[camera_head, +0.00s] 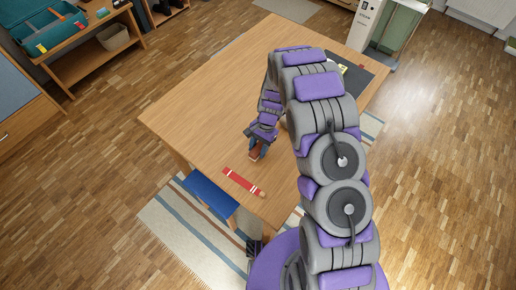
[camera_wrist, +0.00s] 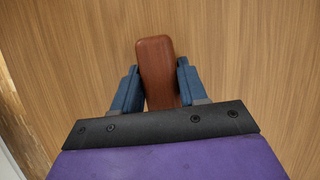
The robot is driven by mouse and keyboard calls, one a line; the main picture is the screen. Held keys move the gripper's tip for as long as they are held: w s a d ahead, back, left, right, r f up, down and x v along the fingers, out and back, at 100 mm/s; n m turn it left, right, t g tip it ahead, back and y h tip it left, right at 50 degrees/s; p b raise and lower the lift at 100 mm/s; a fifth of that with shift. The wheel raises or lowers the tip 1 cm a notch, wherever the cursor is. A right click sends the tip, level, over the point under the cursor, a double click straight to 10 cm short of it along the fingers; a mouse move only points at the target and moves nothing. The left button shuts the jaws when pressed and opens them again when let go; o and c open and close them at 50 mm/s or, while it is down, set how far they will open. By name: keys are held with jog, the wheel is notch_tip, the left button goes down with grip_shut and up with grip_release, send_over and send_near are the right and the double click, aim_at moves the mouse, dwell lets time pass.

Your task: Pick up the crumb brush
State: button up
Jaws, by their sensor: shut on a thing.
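The crumb brush (camera_wrist: 156,80) shows in the wrist view as a reddish-brown wooden block with rounded corners. It stands between the two blue fingers of my gripper (camera_wrist: 157,68), which is shut on it. In the head view my gripper (camera_head: 260,143) points down over the near part of the wooden table, with a small brown bit of the brush (camera_head: 256,154) at its tips. The bristles are not visible. I cannot tell whether the brush touches the tabletop.
A red strip with white bands (camera_head: 243,182) lies near the table's front edge (camera_head: 196,172). An open drawer with a blue inside (camera_head: 211,194) juts out below. A dark mat (camera_head: 357,83) lies at the table's right, partly behind my arm. The table's left half is clear.

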aim_at(256, 150)
jog(key=shift+r, duration=0.15)
jog(key=shift+r, duration=0.25)
notch_tip(256, 150, up, 3)
jog(key=shift+w+p, duration=0.1)
jog(key=shift+p, duration=0.65)
jog(key=s+d+p, duration=0.1)
jog(key=s+d, duration=0.2)
jog(key=s, duration=0.1)
jog(key=s+d+r, duration=0.1)
jog(key=s+d, duration=0.2)
jog(key=s, duration=0.1)
jog(key=s+d+p, duration=0.1)
jog(key=s+d, duration=0.2)
jog(key=s, duration=0.2)
jog(key=shift+d+r+p, duration=0.15)
jog(key=shift+d+p, duration=0.15)
jog(key=shift+d, duration=0.05)
